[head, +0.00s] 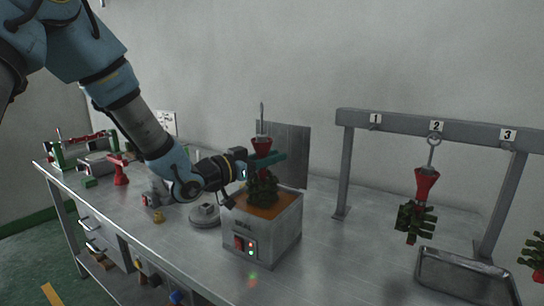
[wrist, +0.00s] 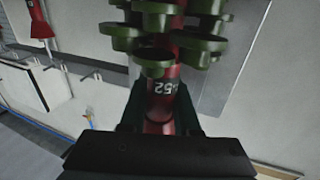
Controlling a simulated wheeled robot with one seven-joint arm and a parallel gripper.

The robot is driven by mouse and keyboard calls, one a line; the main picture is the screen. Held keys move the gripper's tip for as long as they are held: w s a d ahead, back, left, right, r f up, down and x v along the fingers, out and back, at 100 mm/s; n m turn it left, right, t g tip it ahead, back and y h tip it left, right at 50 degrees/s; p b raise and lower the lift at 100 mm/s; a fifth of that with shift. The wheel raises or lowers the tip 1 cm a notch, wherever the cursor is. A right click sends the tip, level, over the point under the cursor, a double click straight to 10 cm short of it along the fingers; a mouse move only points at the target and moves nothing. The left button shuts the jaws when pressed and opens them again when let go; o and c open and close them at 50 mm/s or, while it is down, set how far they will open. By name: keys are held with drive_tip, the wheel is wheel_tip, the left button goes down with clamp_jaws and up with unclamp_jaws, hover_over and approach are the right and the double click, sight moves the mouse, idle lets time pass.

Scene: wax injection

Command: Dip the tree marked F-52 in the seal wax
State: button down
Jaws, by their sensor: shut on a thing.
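My gripper (head: 268,159) is shut on the red base of a wax tree (head: 261,146), above the grey wax pot (head: 272,241). In the wrist view, my gripper (wrist: 160,122) grips the red base of the tree (wrist: 162,88); its white marking is upside down and reads "52", with the rest cut off or unclear. The tree hangs with its rod up and its dark green pieces down. Its lower pieces are at the orange wax (head: 283,206) in the pot; I cannot tell how deep they are.
A grey rack (head: 437,126) with hooks 1, 2 and 3 stands at the right. A second tree (head: 426,187) hangs on hook 2, near a metal tray (head: 463,278). A round grey piece (head: 205,216) lies left of the pot. Another red piece (head: 120,172) stands further left.

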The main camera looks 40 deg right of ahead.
sight(273, 178)
drive_tip(key=shift+f+b, duration=2.95)
drive_tip(key=shift+f, duration=0.8)
drive_tip(key=shift+s+a+f+b, duration=0.1)
drive_tip(key=shift+a+f+b, duration=0.05)
drive_tip(key=shift+f+b, duration=0.3)
drive_tip(key=shift+r, duration=0.4)
idle(1.2)
drive_tip(key=shift+d+r+p, duration=0.3)
drive_tip(key=shift+r+p, duration=0.5)
drive_tip(key=shift+r, duration=0.05)
drive_tip(key=shift+a+r+p, duration=0.15)
drive_tip(key=shift+r+p, duration=3.7)
drive_tip(key=shift+r, duration=1.85)
